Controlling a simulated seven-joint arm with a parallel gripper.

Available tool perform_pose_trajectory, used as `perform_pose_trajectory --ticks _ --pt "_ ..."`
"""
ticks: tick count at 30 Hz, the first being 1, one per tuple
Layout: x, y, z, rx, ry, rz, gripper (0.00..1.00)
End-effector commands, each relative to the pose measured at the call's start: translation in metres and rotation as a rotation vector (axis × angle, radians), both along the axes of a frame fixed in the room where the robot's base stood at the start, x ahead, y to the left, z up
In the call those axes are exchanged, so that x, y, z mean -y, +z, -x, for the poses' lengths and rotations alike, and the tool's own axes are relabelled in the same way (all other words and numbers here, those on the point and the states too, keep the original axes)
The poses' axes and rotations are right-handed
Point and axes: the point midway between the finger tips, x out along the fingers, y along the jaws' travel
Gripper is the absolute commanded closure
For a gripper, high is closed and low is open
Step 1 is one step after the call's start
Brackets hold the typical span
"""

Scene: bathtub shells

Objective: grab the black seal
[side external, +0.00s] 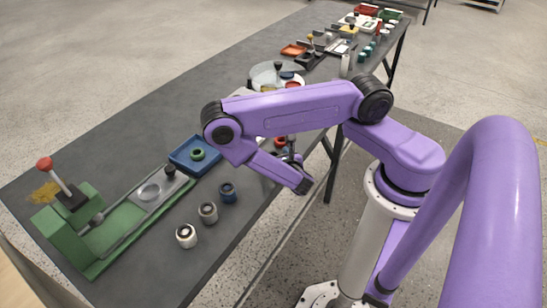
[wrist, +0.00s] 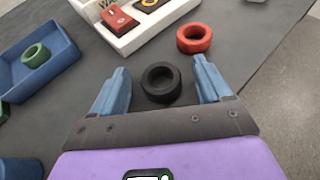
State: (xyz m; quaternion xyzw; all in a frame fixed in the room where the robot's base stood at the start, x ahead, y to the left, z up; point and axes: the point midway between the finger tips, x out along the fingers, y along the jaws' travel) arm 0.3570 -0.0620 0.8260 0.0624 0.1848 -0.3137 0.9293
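The black seal (wrist: 161,84) is a thick black ring lying flat on the dark table in the wrist view. My gripper (wrist: 160,80) is open, with one blue finger on each side of the seal and visible gaps between fingers and ring. I cannot tell its exact height above the table. In the side external view my gripper is largely hidden behind my purple arm, and I cannot make out the black seal there.
A red ring (wrist: 194,38) lies just beyond the right finger. A blue tray (wrist: 62,62) holding a green ring (wrist: 36,55) is at left. A green press (side external: 75,225) and several small cylinders stand nearer.

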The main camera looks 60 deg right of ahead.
Motion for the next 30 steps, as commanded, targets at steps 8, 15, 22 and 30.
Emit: perform_pose_trajectory --ticks 8,15,22,30 --pt "0.0 0.0 0.0 0.0 0.0 0.0 0.82" --pt "0.0 0.001 0.0 0.0 0.0 0.0 0.82" --pt "-0.001 0.012 0.0 0.001 0.0 -0.001 0.82" --pt "-0.001 0.049 -0.001 0.005 0.0 -0.004 0.82"
